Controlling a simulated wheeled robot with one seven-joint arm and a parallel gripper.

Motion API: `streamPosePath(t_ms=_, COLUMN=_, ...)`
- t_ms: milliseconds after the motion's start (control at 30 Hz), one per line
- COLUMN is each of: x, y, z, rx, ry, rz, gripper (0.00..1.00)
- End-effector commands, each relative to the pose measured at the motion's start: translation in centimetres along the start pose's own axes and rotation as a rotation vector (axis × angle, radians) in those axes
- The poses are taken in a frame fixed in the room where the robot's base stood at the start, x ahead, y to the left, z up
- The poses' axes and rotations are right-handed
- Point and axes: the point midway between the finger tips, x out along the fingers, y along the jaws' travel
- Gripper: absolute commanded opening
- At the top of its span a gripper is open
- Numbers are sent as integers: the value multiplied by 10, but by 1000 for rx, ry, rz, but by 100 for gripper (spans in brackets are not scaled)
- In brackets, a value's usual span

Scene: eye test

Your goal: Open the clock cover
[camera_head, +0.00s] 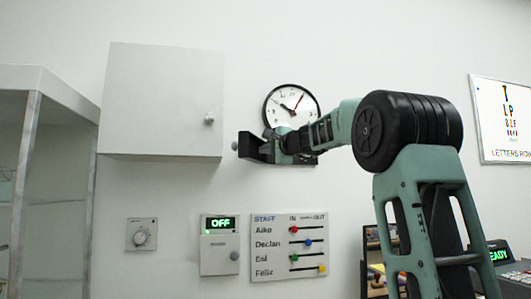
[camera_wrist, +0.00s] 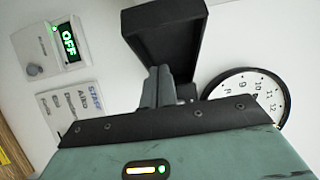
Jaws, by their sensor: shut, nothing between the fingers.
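The round wall clock (camera_head: 285,101) has a white face and black rim; my arm hides its lower part. It shows partly in the wrist view (camera_wrist: 250,84). A black, shallow, hollow piece (camera_head: 256,149), possibly the clock cover, stands out below and left of the clock, with a small knob (camera_head: 235,146) at its left end. It fills the top middle of the wrist view (camera_wrist: 163,30). My gripper (camera_head: 277,145) is shut and empty, just right of this piece. The grey fingers (camera_wrist: 160,85) show close together against it; I cannot tell whether they touch it.
A white cabinet (camera_head: 155,95) with a knob hangs to the left. Below are a dial (camera_head: 142,234), an OFF panel (camera_head: 220,255) and a staff board (camera_head: 265,262) with coloured sliders. An eye chart (camera_head: 505,105) hangs at right. A glass cabinet (camera_head: 45,180) stands far left.

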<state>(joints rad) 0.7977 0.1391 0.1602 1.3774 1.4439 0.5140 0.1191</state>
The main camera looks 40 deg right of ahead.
Motion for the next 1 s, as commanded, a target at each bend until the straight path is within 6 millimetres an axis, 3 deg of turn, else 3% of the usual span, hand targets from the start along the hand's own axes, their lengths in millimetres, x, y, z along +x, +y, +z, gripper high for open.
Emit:
streamPosePath(t_ms=500, x=-81, y=1, z=12, rx=-2, ry=2, rz=-4, gripper=0)
streamPosePath(t_ms=700, x=-92, y=0, z=13, rx=0, ry=1, rz=-3, gripper=0)
streamPosePath(t_ms=1000, x=-88, y=6, z=21, rx=-6, ry=-16, rz=14, gripper=0)
